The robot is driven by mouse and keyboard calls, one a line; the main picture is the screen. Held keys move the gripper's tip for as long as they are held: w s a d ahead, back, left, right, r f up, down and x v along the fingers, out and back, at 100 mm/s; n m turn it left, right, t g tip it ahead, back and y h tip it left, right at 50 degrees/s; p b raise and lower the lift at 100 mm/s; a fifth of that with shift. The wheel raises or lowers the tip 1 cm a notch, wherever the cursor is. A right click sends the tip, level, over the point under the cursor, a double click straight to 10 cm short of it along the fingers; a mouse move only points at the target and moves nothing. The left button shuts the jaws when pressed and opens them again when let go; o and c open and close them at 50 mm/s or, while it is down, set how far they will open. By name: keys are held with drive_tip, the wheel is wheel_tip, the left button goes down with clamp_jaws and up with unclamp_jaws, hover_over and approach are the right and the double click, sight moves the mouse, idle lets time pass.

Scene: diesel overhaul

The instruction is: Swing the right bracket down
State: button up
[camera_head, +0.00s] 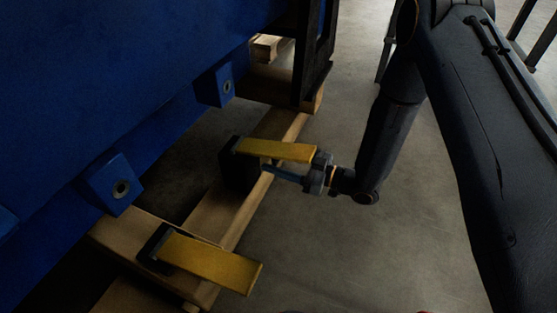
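Two yellow brackets stick out from black mounts on a wooden pallet beam. The right, farther bracket (277,151) points right from its mount (238,170) and looks roughly level. The left, nearer bracket (211,262) also sticks out to the right, from a black mount (157,250). My gripper (272,170) reaches in from the right, with its fingers just below or beside the right bracket, pointing left. I cannot tell whether the fingers touch the bracket. The finger gap is too small and partly hidden by the bracket.
The large blue engine body (110,80) fills the upper left, with blue lugs (120,188) along its lower edge. The wooden pallet (235,225) lies beneath it, with a dark post (310,60) behind the right bracket. Grey floor (350,260) to the right is clear.

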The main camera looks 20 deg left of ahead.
sight(278, 148)
drive_tip(key=c, duration=1.1)
wheel_tip(278, 148, up, 2)
drive_tip(key=p, duration=0.2)
drive_tip(key=h+p, duration=0.1)
drive_tip(key=p, duration=0.2)
drive_tip(key=shift+r, duration=0.25)
drive_tip(key=shift+c, duration=0.2)
drive_tip(key=shift+a+r+h+p, duration=0.1)
drive_tip(key=shift+r+h+p, duration=0.2)
drive_tip(key=shift+r+p, duration=0.4)
drive_tip(key=shift+f, duration=0.1)
drive_tip(key=o, duration=1.5)
drive_tip(key=d+p, duration=0.1)
drive_tip(key=d, duration=0.4)
drive_tip(key=d+r+p, duration=0.1)
drive_tip(key=d, duration=0.1)
drive_tip(key=shift+s+d+p, duration=0.3)
drive_tip(key=shift+d, duration=0.1)
